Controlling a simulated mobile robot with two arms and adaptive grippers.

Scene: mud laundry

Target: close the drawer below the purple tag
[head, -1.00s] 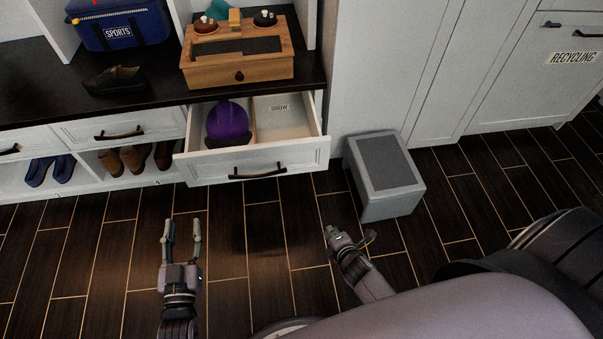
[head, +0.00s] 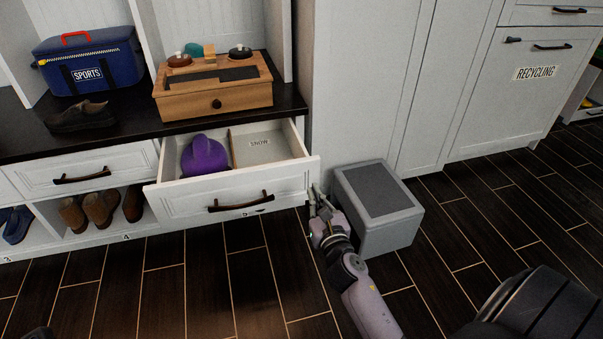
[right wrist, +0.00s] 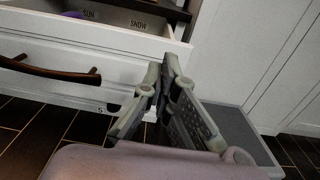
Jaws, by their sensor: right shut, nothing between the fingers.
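An open white drawer (head: 180,203) sticks out below the dark bench top in the head view, with a dark curved handle (head: 240,203). A purple item (head: 204,157) lies in its left compartment; the right one has a SNOW label (head: 260,142). The drawer front and handle (right wrist: 45,70) also show in the right wrist view. My right gripper (head: 316,194) is shut and empty, close to the right end of the drawer front; contact cannot be told. Its fingers (right wrist: 163,75) point toward the cabinet in the wrist view. I cannot make out a purple tag.
A grey step stool (head: 378,205) stands right beside my right gripper. A wooden box (head: 215,98), a shoe (head: 78,118) and a blue SPORTS bag (head: 90,65) sit on the bench. Dark floor in front of the drawer is clear.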

